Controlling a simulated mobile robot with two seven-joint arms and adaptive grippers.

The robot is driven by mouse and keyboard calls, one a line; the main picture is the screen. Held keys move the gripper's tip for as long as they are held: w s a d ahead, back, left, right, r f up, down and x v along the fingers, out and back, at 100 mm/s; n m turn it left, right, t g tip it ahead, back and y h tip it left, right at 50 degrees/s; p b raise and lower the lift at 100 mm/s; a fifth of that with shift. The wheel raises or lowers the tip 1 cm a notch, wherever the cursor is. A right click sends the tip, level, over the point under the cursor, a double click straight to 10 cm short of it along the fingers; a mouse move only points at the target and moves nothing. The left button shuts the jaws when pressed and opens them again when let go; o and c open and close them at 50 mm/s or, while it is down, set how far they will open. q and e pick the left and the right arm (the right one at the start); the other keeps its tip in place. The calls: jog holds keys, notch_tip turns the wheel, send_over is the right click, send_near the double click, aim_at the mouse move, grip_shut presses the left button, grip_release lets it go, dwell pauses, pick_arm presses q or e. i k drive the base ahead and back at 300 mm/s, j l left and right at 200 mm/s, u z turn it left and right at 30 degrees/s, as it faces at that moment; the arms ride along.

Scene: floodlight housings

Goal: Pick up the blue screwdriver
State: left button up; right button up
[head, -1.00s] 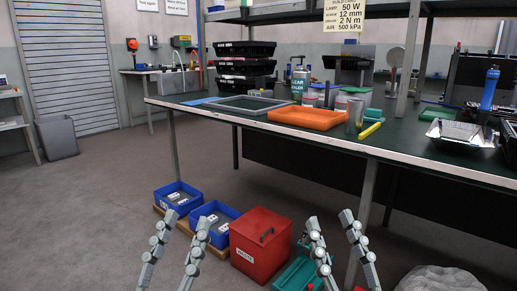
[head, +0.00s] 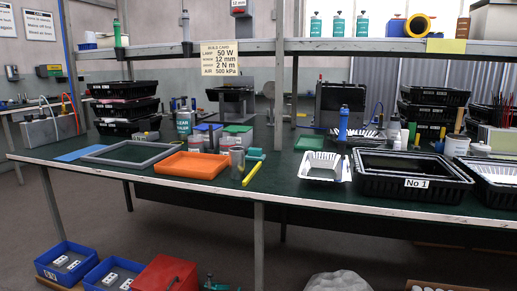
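A blue upright tool (head: 343,122) with a rounded top stands on the green workbench (head: 285,190), right of the middle. Neither of my grippers is in the head view now.
An orange tray (head: 192,165), a grey frame (head: 130,153) and a yellow stick (head: 251,175) lie on the bench's left half. A black crate marked No 1 (head: 415,184) stands right of the reflector tray. A shelf (head: 300,46) spans above. Blue bins (head: 66,262) are on the floor.

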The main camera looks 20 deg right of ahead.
aim_at(344, 112)
jog(key=z, duration=1.3)
